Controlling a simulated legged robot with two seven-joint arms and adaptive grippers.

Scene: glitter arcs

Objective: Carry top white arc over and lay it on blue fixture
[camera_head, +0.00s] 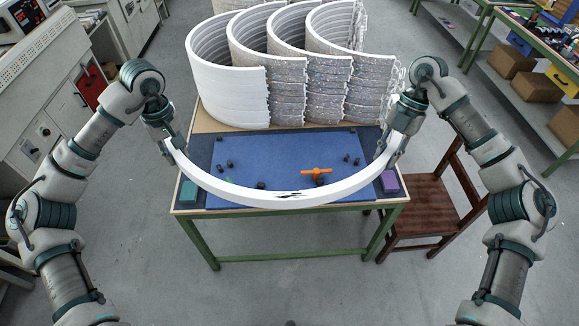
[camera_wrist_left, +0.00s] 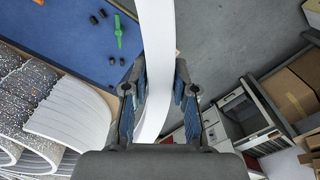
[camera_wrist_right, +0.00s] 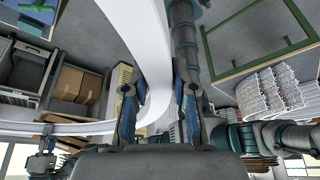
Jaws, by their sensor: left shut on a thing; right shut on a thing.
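A white arc (camera_head: 277,196) hangs between my two grippers, bowed toward me, above the front part of the blue fixture (camera_head: 262,160) on the table. My left gripper (camera_head: 172,143) is shut on the arc's left end, and the left wrist view shows the arc (camera_wrist_left: 155,60) between its fingers (camera_wrist_left: 158,98). My right gripper (camera_head: 388,150) is shut on the arc's right end, and the arc (camera_wrist_right: 150,50) also shows between its fingers (camera_wrist_right: 158,100) in the right wrist view. The arc hides part of the fixture's front edge.
Stacks of white, glittery-ended arcs (camera_head: 228,90) stand at the back of the table. The fixture bears several small black pegs and an orange clamp (camera_head: 316,172). A teal block (camera_head: 189,192) and a purple block (camera_head: 389,181) sit at the front corners. A wooden chair (camera_head: 432,215) stands at right.

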